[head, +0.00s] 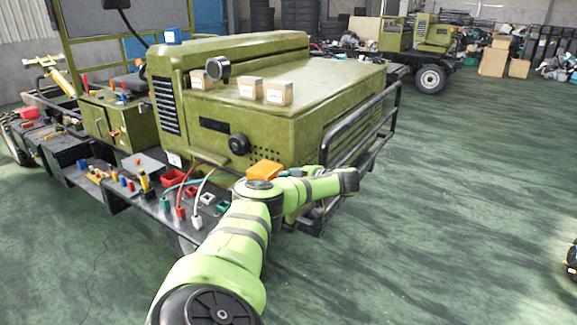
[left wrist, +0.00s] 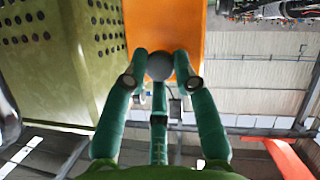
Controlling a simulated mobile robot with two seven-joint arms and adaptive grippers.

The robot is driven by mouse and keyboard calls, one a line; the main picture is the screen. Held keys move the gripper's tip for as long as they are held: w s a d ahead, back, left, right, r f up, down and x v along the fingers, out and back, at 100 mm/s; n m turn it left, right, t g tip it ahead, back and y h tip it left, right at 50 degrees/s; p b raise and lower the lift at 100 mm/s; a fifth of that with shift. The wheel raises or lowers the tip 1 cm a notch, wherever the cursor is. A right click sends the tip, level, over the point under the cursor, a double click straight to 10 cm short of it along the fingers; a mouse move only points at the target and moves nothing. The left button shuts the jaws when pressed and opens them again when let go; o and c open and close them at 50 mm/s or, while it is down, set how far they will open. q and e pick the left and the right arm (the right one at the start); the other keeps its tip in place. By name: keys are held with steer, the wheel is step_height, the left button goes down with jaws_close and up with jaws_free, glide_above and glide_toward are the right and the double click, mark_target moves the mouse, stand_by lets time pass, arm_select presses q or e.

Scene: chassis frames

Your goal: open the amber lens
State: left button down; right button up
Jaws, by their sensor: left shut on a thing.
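The amber lens (head: 264,169) shows as an orange block at the front corner of the olive vehicle, just above my left arm in the head view. In the left wrist view it is an orange panel (left wrist: 150,22) with a round grey knob (left wrist: 160,66) at its lower edge. My left gripper (left wrist: 160,76) has its green fingers closed around the knob. My right gripper is in neither view.
A black tubular guard (head: 365,130) stands right of the lens. Boxes (head: 279,92) stand on the olive hood (head: 320,85). Cables, connectors and small trays crowd the dark side shelf (head: 150,205). The green floor (head: 470,210) at right is clear.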

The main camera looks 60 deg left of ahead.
arm_select(q)
steer(key=shift+w, duration=0.1)
steer(key=c, duration=1)
jaws_free()
steer(key=shift+f, duration=0.1)
steer(key=v, duration=1.2)
